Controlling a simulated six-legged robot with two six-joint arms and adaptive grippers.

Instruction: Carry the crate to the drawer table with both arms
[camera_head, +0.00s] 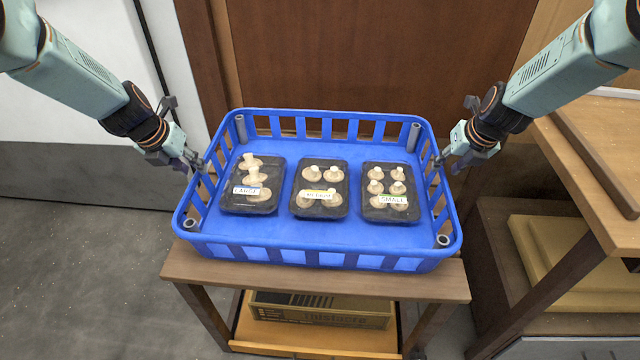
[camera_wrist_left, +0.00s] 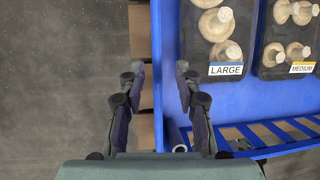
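The blue crate (camera_head: 320,240) sits level on a small wooden stand (camera_head: 300,279). In it lie three black trays of mushrooms, labelled LARGE (camera_head: 236,205), MEDIUM (camera_head: 301,208) and SMALL (camera_head: 371,210). My left gripper (camera_head: 195,163) is at the crate's left wall. In the left wrist view the left gripper (camera_wrist_left: 160,82) is open, one finger on each side of the crate's rim (camera_wrist_left: 158,60), with gaps showing. My right gripper (camera_head: 446,164) is at the right wall with its fingertips apart; its exact contact with the rim is unclear.
A wooden table (camera_head: 585,165) stands close on the right; no drawer is identifiable on it. A cardboard box (camera_head: 320,312) lies on the stand's lower shelf. A brown door or panel (camera_head: 370,60) is behind the crate. Grey floor (camera_head: 80,280) is clear on the left.

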